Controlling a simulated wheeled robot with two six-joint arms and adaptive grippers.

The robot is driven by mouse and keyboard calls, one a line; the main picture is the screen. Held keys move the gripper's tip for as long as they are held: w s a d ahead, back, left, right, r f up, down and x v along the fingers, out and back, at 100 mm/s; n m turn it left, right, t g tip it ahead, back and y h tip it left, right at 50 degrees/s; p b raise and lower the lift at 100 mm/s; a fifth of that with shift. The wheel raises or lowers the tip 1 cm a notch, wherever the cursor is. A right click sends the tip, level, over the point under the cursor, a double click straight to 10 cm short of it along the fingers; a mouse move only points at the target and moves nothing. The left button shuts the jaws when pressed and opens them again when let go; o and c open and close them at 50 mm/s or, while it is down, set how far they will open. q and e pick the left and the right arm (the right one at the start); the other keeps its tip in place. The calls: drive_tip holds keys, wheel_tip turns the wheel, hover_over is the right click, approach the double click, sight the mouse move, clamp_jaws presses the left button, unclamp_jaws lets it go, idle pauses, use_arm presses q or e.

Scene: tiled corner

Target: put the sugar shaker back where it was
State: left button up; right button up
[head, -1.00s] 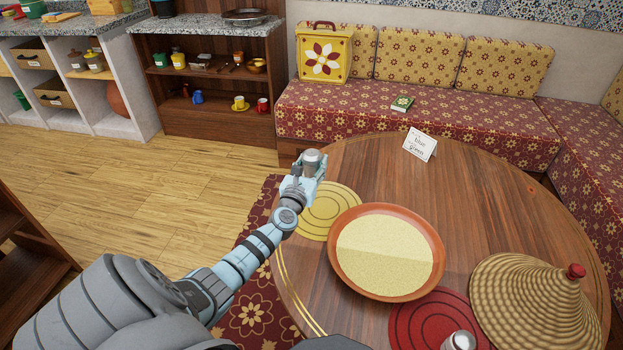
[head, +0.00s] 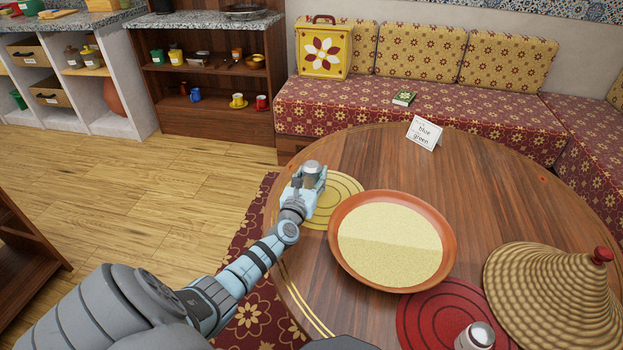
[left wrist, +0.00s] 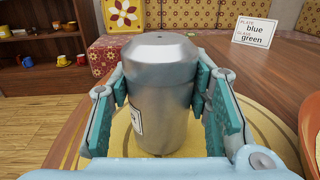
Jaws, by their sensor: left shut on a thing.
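My left gripper (head: 307,180) is shut on a silver metal shaker (head: 312,168) with a domed top. In the left wrist view the shaker (left wrist: 160,85) stands upright between the teal fingers. A white label shows at its left edge, but its words are hidden. It is over the yellow round mat (head: 345,188) at the table's left side; I cannot tell whether its base touches the mat. A second metal shaker (head: 475,337) is at the bottom edge of the head view, by the red round mat (head: 430,320). My right gripper is out of view.
A wide clay dish (head: 449,255) of pale grain stands just right of the yellow mat. A woven cone lid (head: 545,295) is at the right. A card (head: 424,133) reading "blue" and "green" stands at the back. The table's middle back is clear.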

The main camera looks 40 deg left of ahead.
sight(309, 179)
use_arm(q)
drive_tip(key=o, duration=1.3)
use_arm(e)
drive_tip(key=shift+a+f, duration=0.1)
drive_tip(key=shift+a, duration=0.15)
use_arm(q)
drive_tip(key=shift+f, duration=0.1)
drive_tip(key=p+v, duration=0.1)
drive_tip(key=v, duration=0.1)
drive_tip(key=p+v, duration=0.1)
drive_tip(key=v, duration=0.1)
drive_tip(key=p+v, duration=0.1)
drive_tip(key=shift+s+d+r, duration=0.1)
drive_tip(key=shift+s+r, duration=0.25)
drive_tip(key=shift+r, duration=0.05)
drive_tip(key=p+v, duration=0.1)
drive_tip(key=v, duration=0.7)
drive_tip(key=shift+s+d+f, duration=0.15)
drive_tip(key=shift+s, duration=0.25)
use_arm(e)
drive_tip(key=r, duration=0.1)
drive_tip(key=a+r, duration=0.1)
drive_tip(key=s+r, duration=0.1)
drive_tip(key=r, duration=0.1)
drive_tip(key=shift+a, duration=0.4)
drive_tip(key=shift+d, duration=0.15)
use_arm(q)
drive_tip(key=shift+f, duration=0.1)
